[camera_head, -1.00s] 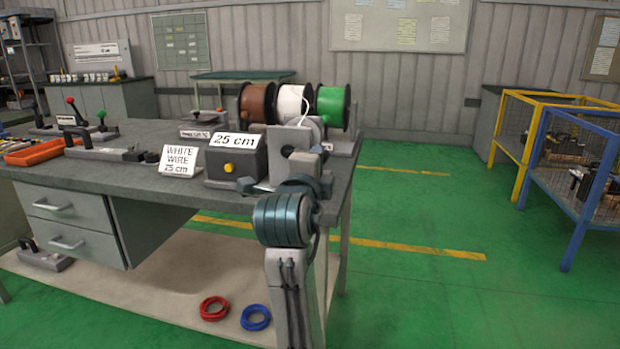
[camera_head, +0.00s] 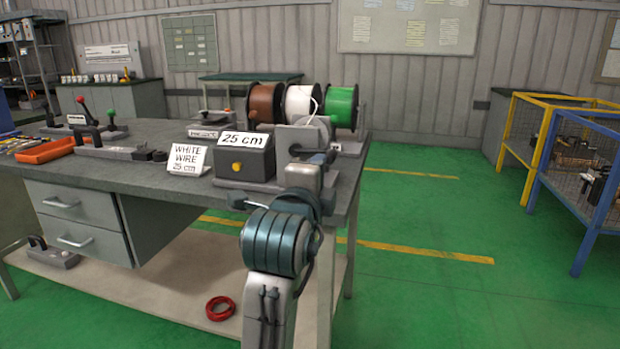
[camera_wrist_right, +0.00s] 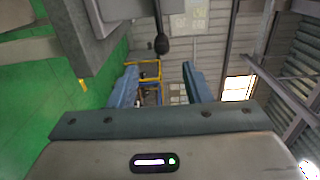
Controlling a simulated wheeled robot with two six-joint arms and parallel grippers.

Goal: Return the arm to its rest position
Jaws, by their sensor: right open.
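My right arm (camera_head: 275,240) rises from the bottom of the head view, bent in front of the workbench's right end. In that view its own links mostly hide the right gripper. The right wrist view shows the right gripper (camera_wrist_right: 160,86) open, its two blue-grey fingers wide apart with nothing between them. It points past a grey edge towards the yellow frame and the wall. My left gripper is in neither view.
The workbench (camera_head: 130,185) carries a grey box marked 25 cm (camera_head: 244,158), a white wire sign (camera_head: 187,159) and brown, white and green spools (camera_head: 341,106). A red coil (camera_head: 220,308) lies below. Green floor (camera_head: 430,215) is clear to the right, before the wire cages (camera_head: 585,175).

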